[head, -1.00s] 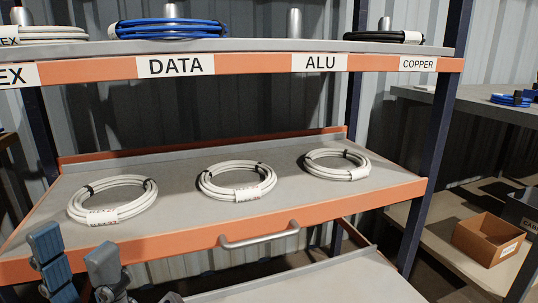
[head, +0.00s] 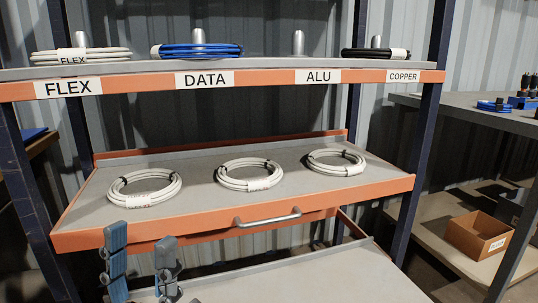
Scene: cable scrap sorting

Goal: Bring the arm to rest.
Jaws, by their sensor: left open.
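My left gripper (head: 140,246) is at the lower left of the head view. Its two blue-grey fingers point up and stand apart with nothing between them. It is in front of the orange front edge of the middle shelf (head: 210,232), below the leftmost coil. My right gripper does not show.
Three white cable coils lie on the middle shelf: left (head: 116,190), middle (head: 224,182) and right (head: 315,165). The upper shelf (head: 270,68) holds white, blue and black coils above labels. A handle (head: 267,218) juts out in front. A cardboard box (head: 462,240) sits at right.

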